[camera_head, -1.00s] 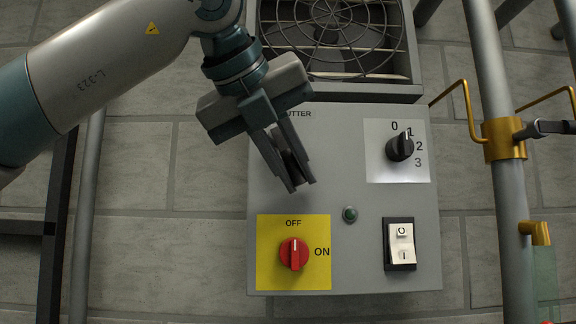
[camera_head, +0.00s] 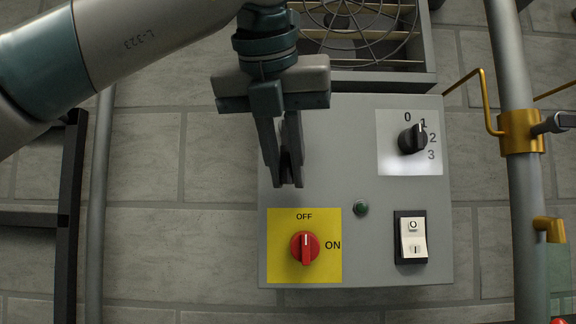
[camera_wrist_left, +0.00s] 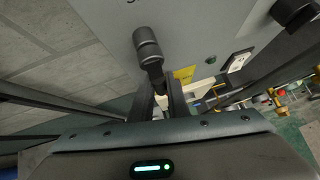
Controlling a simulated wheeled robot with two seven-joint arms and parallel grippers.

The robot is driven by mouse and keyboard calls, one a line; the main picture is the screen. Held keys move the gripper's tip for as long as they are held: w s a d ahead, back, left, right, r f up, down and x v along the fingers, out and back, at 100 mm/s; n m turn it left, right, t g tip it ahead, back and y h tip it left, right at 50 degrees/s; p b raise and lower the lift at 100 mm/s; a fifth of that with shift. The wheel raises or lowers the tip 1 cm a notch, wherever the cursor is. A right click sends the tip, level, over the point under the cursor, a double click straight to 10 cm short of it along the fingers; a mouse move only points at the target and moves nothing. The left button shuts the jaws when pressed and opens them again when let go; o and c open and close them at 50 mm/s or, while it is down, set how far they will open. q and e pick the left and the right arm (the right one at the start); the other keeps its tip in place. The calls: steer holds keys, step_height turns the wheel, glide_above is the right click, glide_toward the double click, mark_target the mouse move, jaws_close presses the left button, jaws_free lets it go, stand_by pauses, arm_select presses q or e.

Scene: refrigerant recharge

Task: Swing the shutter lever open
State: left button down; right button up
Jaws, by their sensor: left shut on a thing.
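My left gripper (camera_head: 287,182) points down the picture in front of the upper left of the grey control panel (camera_head: 350,270). Its fingers are shut on the shutter lever. In the head view the lever is mostly hidden behind the fingers, with only a dark part between them. In the left wrist view the lever (camera_wrist_left: 148,46) shows as a black cylindrical knob with a thin stem running to between the fingertips of my left gripper (camera_wrist_left: 160,88). The shutter label is covered by the gripper. My right gripper is not in view.
The panel also carries a black selector knob (camera_head: 412,139), a red rotary switch (camera_head: 304,248) on a yellow plate, a green button (camera_head: 361,208) and a white rocker switch (camera_head: 412,237). A fan grille (camera_head: 365,25) is above. A grey pipe (camera_head: 516,80) stands at right.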

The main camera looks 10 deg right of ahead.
arm_select(q)
steer(key=shift+f, duration=0.1)
steer(key=c, duration=1.7)
jaws_free()
steer(key=shift+s+r, duration=0.15)
steer(key=shift+r, duration=0.1)
steer(key=b+v, duration=0.2)
steer(key=v, duration=1.5)
steer(key=shift+a+b, duration=0.1)
steer(key=shift+b, duration=0.3)
